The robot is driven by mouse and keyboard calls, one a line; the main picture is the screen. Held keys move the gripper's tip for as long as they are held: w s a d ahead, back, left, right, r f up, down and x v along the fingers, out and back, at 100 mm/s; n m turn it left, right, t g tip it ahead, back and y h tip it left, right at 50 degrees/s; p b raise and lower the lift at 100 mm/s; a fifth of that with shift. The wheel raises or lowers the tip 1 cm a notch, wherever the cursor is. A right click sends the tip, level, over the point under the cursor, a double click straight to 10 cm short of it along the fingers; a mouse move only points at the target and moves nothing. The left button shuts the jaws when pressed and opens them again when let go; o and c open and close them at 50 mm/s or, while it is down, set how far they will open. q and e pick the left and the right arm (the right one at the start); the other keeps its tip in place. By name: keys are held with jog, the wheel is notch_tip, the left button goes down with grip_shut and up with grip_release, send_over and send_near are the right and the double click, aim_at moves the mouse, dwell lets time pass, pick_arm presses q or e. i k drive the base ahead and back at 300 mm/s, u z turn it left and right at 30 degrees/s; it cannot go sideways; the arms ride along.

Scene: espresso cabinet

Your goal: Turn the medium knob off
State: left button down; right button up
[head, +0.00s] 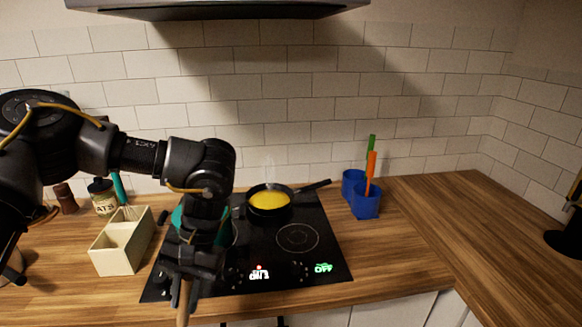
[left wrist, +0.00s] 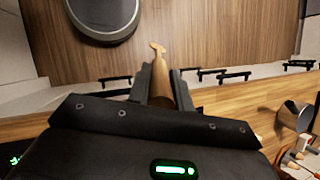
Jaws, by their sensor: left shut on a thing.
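The black cooktop (head: 335,262) has small dark knobs along its front, one cluster (head: 300,272) between two lit readouts. The left readout (head: 260,272) is white with a red dot and seems to read ON. The right readout (head: 323,267) is green and reads OFF. I cannot tell which knob is the medium one. My left gripper (head: 182,293) is over the cooktop's front left edge, pointing down. It is shut on a wooden handle (left wrist: 160,82), apart from the knobs. My left arm hides the cooktop's left part. My right gripper is not seen.
A black pan (head: 286,205) with yellow contents steams on a back burner. A teal pot (head: 178,219) is partly behind my arm. A cream box (head: 110,258) stands left. Blue containers (head: 366,207) with utensils stand right. The right counter (head: 430,210) is largely clear.

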aim_at(228, 275)
jog(key=z, duration=1.25)
jog(key=k, duration=1.35)
jog(key=u, duration=1.45)
jog(key=i, duration=0.55)
jog(key=u, duration=0.05)
